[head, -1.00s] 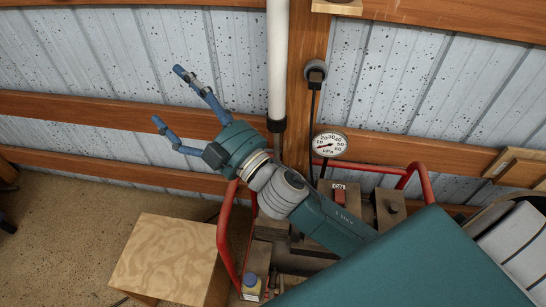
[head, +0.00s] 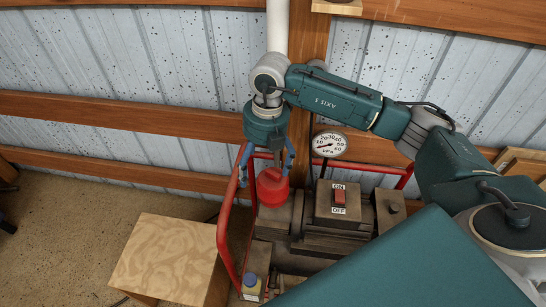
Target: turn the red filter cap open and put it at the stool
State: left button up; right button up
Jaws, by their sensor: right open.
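The red filter cap (head: 272,187) sits upright on the machine (head: 318,222), at the left end of its top. My right gripper (head: 267,170) points down right over the cap, with its blue fingers spread open on either side of it. I cannot tell whether the fingers touch the cap. The wooden stool (head: 168,255) stands on the floor at lower left, and its plywood top is bare. My left gripper is out of view.
A red tube frame (head: 224,235) rises between the stool and the machine. A round pressure gauge (head: 330,144) and a red ON/OFF switch (head: 340,197) are right of the cap. A white pipe (head: 277,25) runs down behind my arm.

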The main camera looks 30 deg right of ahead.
aim_at(273, 181)
jog(key=d, duration=0.1)
jog(key=d+h, duration=0.1)
jog(key=d, duration=0.1)
jog(key=shift+w+d+r+m, duration=0.15)
jog(key=shift+d+r+m, duration=0.15)
jog(key=shift+d+f, duration=0.15)
jog(key=shift+f, duration=0.05)
notch_tip(273, 181, down, 10)
jog(key=shift+f+p, duration=0.2)
jog(key=shift+p, duration=0.35)
jog(key=c, duration=1.8)
jog(key=shift+n+b, duration=0.85)
jog(key=shift+n, duration=1.05)
jog(key=o, duration=2)
jog(key=shift+o, duration=0.2)
jog(key=shift+r, duration=0.2)
